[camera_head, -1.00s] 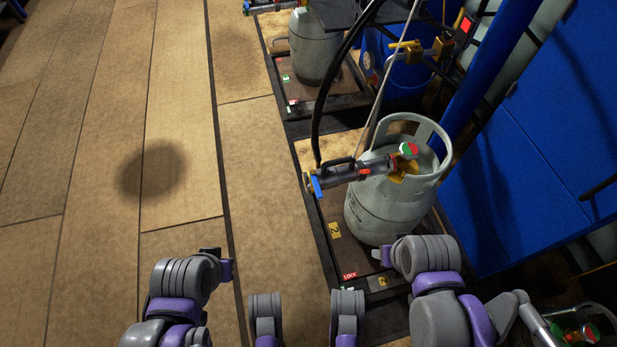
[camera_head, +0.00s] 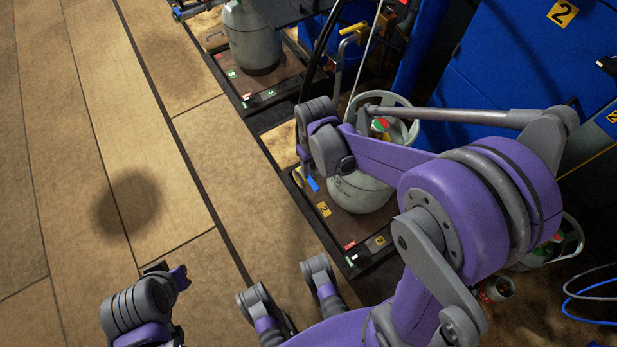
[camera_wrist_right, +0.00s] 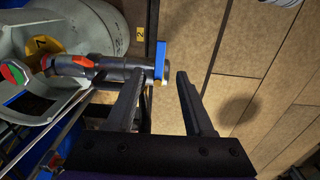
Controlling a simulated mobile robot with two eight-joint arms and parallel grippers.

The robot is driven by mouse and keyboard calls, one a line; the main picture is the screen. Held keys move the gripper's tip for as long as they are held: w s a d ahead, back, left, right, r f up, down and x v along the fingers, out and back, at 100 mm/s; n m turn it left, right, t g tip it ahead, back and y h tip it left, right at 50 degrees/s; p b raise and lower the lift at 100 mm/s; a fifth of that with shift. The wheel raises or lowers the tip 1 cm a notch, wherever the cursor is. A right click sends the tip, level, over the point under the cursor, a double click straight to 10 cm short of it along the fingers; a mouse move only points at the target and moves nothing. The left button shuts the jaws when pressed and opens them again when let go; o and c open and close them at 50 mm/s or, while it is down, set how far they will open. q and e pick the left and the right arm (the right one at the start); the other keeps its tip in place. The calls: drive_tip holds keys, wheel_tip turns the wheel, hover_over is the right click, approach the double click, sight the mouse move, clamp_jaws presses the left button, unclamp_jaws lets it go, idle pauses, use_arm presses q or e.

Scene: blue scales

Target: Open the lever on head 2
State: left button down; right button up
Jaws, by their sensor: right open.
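The blue lever (camera_head: 313,184) of head 2 shows below my right wrist in the head view, beside the yellow "2" label (camera_head: 323,209). In the right wrist view the blue lever (camera_wrist_right: 160,60) is at the end of the grey filling head (camera_wrist_right: 115,66), which is on the grey gas cylinder (camera_wrist_right: 88,22). My right gripper (camera_wrist_right: 162,77) is open and empty, its fingertips on either side of the lever's line and close to it. Contact cannot be told. My right arm hides most of the head in the head view. My left gripper (camera_head: 170,270) is low at left; its jaws are unclear.
The cylinder (camera_head: 358,196) stands on a dark scale platform (camera_head: 375,252). Another cylinder (camera_head: 252,40) stands on a scale behind. Blue cabinets (camera_head: 500,75) are at right. A black hose (camera_head: 322,45) hangs above the head. The plank floor (camera_head: 215,160) at left is clear.

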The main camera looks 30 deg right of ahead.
sight(313, 183)
wheel_tip(313, 183, down, 8)
drive_tip(key=shift+f+b, duration=0.2)
drive_tip(key=shift+b, duration=0.95)
clamp_jaws()
idle(0.6)
